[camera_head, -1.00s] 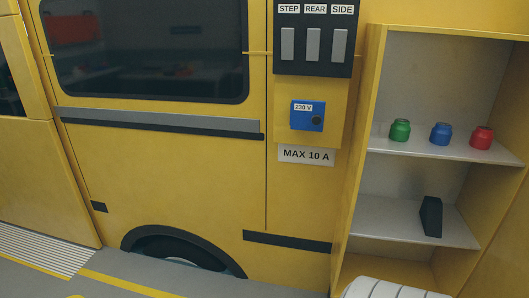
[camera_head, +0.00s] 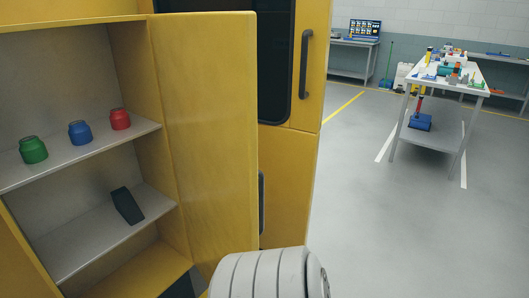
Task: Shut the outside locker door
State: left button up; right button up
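The outside locker (camera_head: 150,75) stands open at the left of the head view, with its shelves showing. Its yellow door (camera_head: 208,140) stands swung out at the locker's right side, with its inner face toward me. A dark upright handle (camera_head: 261,200) shows just past the door's free edge; I cannot tell whether it belongs to this door. A ribbed white part of my arm (camera_head: 262,277) is at the bottom, in front of the door's lower end. Neither gripper is in view.
Green (camera_head: 34,150), blue (camera_head: 80,133) and red (camera_head: 120,119) jars stand on the upper shelf. A dark wedge (camera_head: 127,206) is on the lower shelf. The grey floor (camera_head: 370,245) at right is open up to a white table (camera_head: 440,85) with items.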

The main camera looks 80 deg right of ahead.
aim_at(206, 62)
jog(key=k+l+z, duration=0.3)
jog(key=l, duration=0.25)
jog(key=l+z, duration=0.35)
jog(key=l, duration=0.25)
jog(key=l+z, duration=0.3)
jog(key=l, duration=0.3)
